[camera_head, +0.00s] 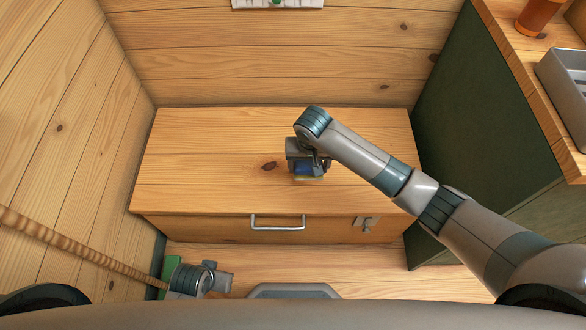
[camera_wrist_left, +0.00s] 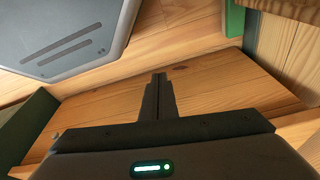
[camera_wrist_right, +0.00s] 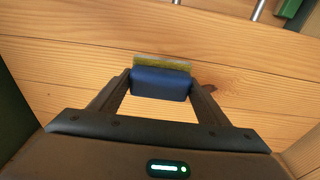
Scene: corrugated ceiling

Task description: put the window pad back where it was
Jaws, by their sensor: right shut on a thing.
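The window pad (camera_head: 304,169) is a small blue block with a yellow-green layer along one side. My right gripper (camera_head: 308,160) is shut on it over the wooden cabinet top (camera_head: 210,150). In the right wrist view the blue pad (camera_wrist_right: 160,85) sits between the two fingers, its yellow-green layer facing away from the palm. I cannot tell whether the pad touches the wood. My left gripper (camera_head: 218,282) is low at the front left, below the cabinet. In the left wrist view its fingers (camera_wrist_left: 158,85) are together with nothing between them.
The cabinet has a drawer with a metal handle (camera_head: 277,226) and a latch (camera_head: 366,223). A dark green panel (camera_head: 470,120) stands on the right, below a wooden counter with a grey tray (camera_head: 568,85) and an orange-brown container (camera_head: 537,16). The cabinet top is otherwise clear.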

